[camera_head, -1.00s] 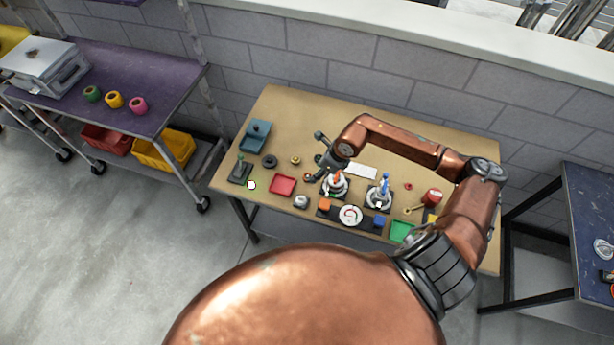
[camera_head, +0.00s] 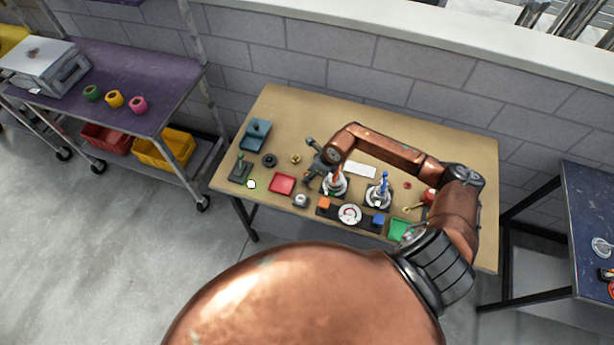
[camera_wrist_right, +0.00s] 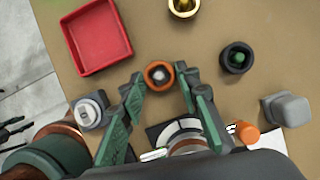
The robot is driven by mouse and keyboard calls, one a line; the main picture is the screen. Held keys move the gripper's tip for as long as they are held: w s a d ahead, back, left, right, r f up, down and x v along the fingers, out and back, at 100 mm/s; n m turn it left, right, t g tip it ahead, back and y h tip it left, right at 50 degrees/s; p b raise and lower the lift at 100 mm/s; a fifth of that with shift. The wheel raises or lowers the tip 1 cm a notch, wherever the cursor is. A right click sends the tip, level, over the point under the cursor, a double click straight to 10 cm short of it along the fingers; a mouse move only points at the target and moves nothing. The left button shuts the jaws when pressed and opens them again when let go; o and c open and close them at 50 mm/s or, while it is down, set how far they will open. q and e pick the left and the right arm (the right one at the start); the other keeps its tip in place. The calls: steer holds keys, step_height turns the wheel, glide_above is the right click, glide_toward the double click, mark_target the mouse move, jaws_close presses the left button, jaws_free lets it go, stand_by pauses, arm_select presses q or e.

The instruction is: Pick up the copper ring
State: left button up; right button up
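The copper ring (camera_wrist_right: 158,75) lies on the tan table (camera_wrist_right: 150,30), around a small peg or post with a pale top, in the right wrist view. My right gripper (camera_wrist_right: 165,82) is open, with one green-padded finger on each side of the ring; I see a gap between the ring and the right-hand finger, and the left-hand finger is close to it. In the head view my right gripper (camera_head: 312,176) is low over the middle-left of the table and hides the ring. My left gripper is not in view.
A red tray (camera_wrist_right: 97,37), a gold ring (camera_wrist_right: 183,5), a black ring (camera_wrist_right: 237,57) and a grey block (camera_wrist_right: 290,110) stand around the copper ring. A blue tray (camera_head: 256,134) is at the table's back left. A purple cart (camera_head: 130,75) stands to the left.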

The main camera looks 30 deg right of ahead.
steer(key=c, duration=0.7)
